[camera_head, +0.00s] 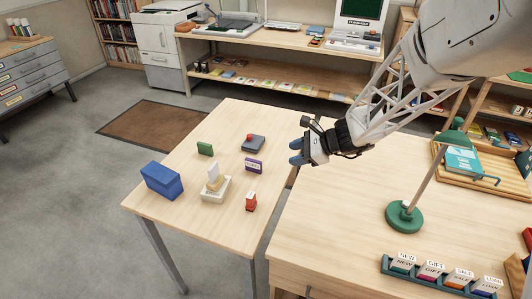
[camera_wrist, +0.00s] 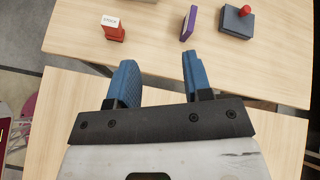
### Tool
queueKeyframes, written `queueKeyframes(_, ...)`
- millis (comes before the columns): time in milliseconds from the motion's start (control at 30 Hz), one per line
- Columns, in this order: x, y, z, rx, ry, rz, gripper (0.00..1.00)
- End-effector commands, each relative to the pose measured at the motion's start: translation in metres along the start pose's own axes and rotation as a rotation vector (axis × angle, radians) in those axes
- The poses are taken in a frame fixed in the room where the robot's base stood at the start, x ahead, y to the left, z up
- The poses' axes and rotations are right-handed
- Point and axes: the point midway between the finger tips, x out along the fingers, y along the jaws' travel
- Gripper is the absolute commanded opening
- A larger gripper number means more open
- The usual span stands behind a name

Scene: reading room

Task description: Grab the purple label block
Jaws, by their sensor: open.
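The purple label block (camera_head: 253,166) stands upright on the left table (camera_head: 230,122) in the head view, with a pale label on its face. In the wrist view the purple block (camera_wrist: 188,24) shows edge-on, beyond my right fingertip and apart from it. My gripper (camera_head: 297,152) is above the right part of that table, near its edge, to the right of the block. In the wrist view my gripper (camera_wrist: 160,72) has its two blue fingers apart with nothing between them.
Near the block are a grey box with a red knob (camera_head: 253,143), a red stamp (camera_head: 251,201), a cream stand (camera_head: 215,187), a green block (camera_head: 205,148) and a blue box (camera_head: 162,180). A green lamp (camera_head: 404,216) stands on the right desk.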

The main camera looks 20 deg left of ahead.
Motion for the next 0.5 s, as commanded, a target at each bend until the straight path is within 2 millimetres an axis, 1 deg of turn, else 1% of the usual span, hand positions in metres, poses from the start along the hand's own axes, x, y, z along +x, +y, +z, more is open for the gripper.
queueKeyframes(33, 0.015, -0.006, -0.007, 0.041, -0.018, -0.009, 0.46)
queueKeyframes(300, 0.085, -0.034, -0.037, 0.257, -0.104, -0.078, 0.46)
queueKeyframes(400, 0.107, -0.042, -0.047, 0.323, -0.128, -0.1, 0.46)
queueKeyframes(500, 0.123, -0.046, -0.056, 0.376, -0.145, -0.118, 0.46)
